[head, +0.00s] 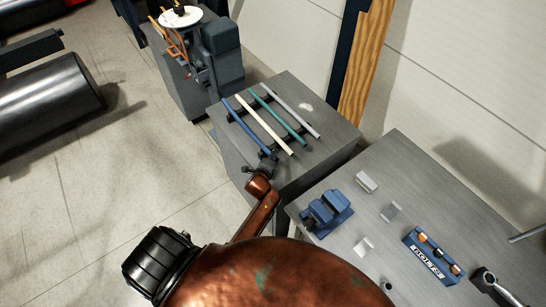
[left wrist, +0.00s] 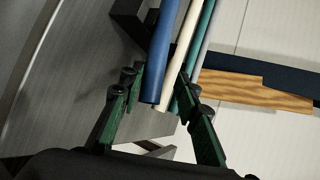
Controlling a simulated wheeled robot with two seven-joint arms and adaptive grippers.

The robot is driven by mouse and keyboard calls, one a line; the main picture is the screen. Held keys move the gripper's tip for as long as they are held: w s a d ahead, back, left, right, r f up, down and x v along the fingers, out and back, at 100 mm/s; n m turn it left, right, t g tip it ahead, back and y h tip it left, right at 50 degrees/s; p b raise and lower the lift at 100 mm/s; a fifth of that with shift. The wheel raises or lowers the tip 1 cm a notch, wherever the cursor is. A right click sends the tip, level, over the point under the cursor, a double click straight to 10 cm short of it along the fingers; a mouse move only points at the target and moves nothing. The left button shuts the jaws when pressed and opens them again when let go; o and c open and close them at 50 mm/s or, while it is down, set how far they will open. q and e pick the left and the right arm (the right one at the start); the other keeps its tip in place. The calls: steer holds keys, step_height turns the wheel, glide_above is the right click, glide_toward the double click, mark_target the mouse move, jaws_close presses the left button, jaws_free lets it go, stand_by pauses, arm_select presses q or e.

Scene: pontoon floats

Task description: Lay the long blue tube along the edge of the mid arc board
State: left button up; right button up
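The long blue tube (head: 246,124) lies on dark supports on the grey table at the centre of the head view, leftmost in a row of tubes. My left gripper (head: 263,165) is at the near end of that tube. In the left wrist view the blue tube (left wrist: 160,75) runs between the spread green fingers of my left gripper (left wrist: 158,82), with gaps on both sides. The cream tube (left wrist: 175,75) lies close beside it, near the right finger. My right gripper is not in view. I cannot make out the mid arc board in either view.
Cream (head: 264,124), teal (head: 278,118) and grey (head: 292,111) tubes lie beside the blue one. A blue vise (head: 327,212) and a blue tray (head: 433,256) stand on the right bench (head: 450,190). A dark machine (head: 220,55) stands behind.

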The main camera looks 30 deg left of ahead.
arm_select(q)
steer(key=shift+o, duration=0.5)
steer(key=shift+f, duration=0.1)
steer(key=shift+s, duration=0.15)
steer(key=v, duration=0.8)
